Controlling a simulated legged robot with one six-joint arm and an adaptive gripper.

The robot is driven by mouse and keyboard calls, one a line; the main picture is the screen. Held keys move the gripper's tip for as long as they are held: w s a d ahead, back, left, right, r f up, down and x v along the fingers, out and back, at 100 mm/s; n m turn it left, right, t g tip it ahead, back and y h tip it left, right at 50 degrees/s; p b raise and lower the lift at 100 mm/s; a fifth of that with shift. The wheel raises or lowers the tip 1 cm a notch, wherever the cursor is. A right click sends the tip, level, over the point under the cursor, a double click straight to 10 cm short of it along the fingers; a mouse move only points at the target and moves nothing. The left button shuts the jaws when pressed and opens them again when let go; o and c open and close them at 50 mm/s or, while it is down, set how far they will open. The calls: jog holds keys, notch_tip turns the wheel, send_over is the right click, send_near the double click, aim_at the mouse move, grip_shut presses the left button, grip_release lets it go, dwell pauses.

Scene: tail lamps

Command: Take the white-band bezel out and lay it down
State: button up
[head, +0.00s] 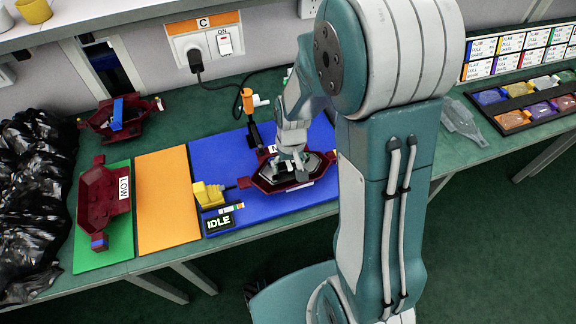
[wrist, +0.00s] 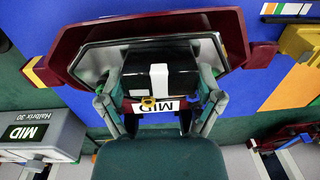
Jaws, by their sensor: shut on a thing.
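In the wrist view my gripper (wrist: 160,88) is shut on the black block with a white band, the white-band bezel (wrist: 137,80), with one finger on each side. A grey-rimmed opening (wrist: 95,62) surrounds it. The dark red lamp housing (wrist: 238,35) marked MID lies behind it. In the head view my gripper (head: 291,160) is low over this red housing (head: 262,186) on the blue mat (head: 215,150). My fingers hide part of the bezel there. I cannot tell whether the bezel is seated or slightly raised.
A yellow tool (head: 208,195) and an IDLE display (head: 219,223) are left of the housing. The orange mat (head: 168,200) is bare. A red LOW housing (head: 103,197) lies on the green mat (head: 95,250). An orange-topped post (head: 248,102) stands behind the housing.

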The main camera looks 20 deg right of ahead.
jog(key=shift+r, duration=0.4)
jog(key=shift+r, duration=0.8)
jog(key=shift+s, duration=0.1)
